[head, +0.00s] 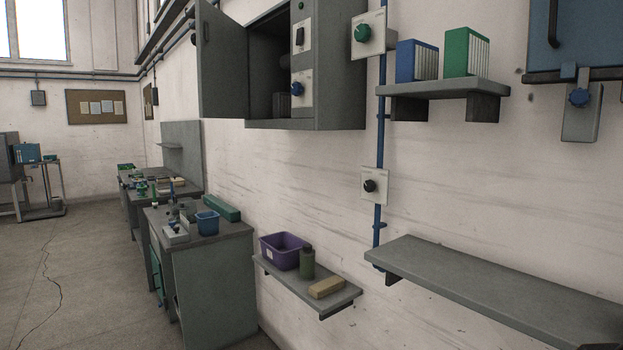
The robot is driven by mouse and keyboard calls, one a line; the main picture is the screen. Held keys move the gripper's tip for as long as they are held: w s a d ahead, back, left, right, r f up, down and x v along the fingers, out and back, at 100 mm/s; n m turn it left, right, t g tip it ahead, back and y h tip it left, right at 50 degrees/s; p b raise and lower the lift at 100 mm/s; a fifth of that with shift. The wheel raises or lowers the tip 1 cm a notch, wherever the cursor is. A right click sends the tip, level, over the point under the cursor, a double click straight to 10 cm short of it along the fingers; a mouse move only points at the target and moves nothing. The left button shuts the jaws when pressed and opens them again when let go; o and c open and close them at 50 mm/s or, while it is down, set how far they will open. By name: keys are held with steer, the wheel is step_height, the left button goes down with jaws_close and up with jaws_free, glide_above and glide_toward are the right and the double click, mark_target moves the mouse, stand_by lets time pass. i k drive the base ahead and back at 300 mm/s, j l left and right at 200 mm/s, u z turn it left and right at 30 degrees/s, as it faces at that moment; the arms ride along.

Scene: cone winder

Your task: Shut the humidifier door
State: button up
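A grey wall cabinet (340,70) hangs high on the wall at the top centre. Its door (224,62) is hinged on the left side and stands wide open, swung out to the left. The dark inside (268,65) is partly in view. The front beside the opening carries a black switch (299,37) and a blue knob (297,88). It is the only open-doored unit in view, but no label names it as the humidifier. The top of the cabinet is cut off by the frame. My gripper is not in view.
Below are a wall shelf (340,300) with a purple bin (283,251), and workbenches (225,250) at left. Right are an empty shelf (480,275), a binder shelf (450,88) and a blue unit (585,35). A blue pipe (380,150) runs down the wall. Floor at left is clear.

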mark_target(222, 61)
steer(key=i+j, duration=0.15)
steer(key=j, duration=0.25)
steer(key=i+j, duration=0.2)
steer(key=j, duration=0.25)
steer(key=i+j, duration=0.15)
steer(key=j, duration=0.25)
steer(key=i+j, duration=0.15)
steer(key=j, duration=0.3)
steer(key=i+j, duration=0.2)
steer(key=j, duration=0.2)
steer(key=i+j, duration=0.15)
steer(key=j, duration=0.3)
steer(key=i+j, duration=0.15)
steer(key=j, duration=0.25)
steer(key=i+j, duration=0.2)
steer(key=j, duration=0.25)
steer(key=l+z, duration=0.05)
